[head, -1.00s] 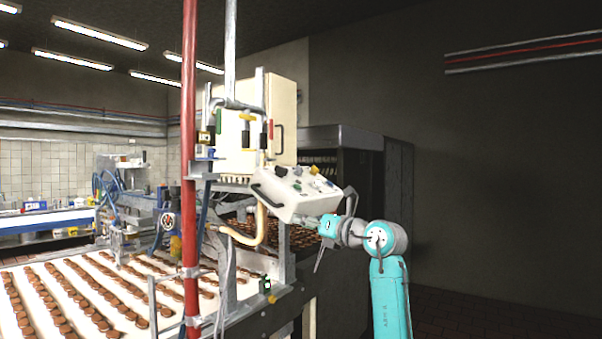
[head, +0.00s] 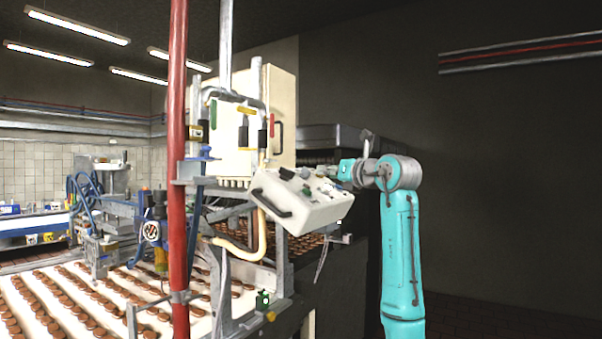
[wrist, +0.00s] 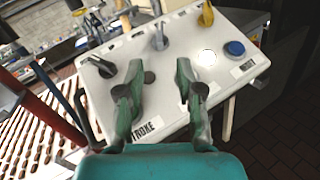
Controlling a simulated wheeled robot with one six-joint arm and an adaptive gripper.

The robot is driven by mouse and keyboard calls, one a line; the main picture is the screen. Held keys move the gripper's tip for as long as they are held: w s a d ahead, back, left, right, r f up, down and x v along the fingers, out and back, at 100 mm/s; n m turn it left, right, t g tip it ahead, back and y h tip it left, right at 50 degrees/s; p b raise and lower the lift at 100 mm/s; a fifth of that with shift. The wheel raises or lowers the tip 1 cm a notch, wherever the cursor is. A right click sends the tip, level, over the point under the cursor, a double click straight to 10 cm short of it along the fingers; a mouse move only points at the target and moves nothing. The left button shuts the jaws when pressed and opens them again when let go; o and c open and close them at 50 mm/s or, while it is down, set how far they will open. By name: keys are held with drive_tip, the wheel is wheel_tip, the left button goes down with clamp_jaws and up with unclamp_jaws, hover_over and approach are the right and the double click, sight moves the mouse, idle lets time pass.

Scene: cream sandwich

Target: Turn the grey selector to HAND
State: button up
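The white control box (head: 295,208) stands tilted on the machine frame, and its panel (wrist: 170,70) fills the middle of the wrist view. A grey lever-like selector (wrist: 158,38) is on the panel beyond my fingertips. A darker grey selector (wrist: 98,66) is at the panel's left. I cannot read a HAND label, so I cannot tell which is the named one. My gripper (wrist: 160,73) is open and empty, its two fingers apart over the panel's lower part. In the head view my gripper (head: 350,170) is at the box's upper right.
A yellow selector (wrist: 207,14), a lit white button (wrist: 207,58) and a blue button (wrist: 235,48) share the panel. A label reading STROKE is partly hidden by my gripper. A red post (head: 178,150) stands left of the box. A conveyor (head: 60,300) carries rows of brown sweets.

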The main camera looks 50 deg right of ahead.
sight(309, 171)
drive_tip(key=x, duration=1)
drive_tip(key=shift+w+d+r, duration=0.1)
drive_tip(key=shift+w, duration=0.25)
clamp_jaws()
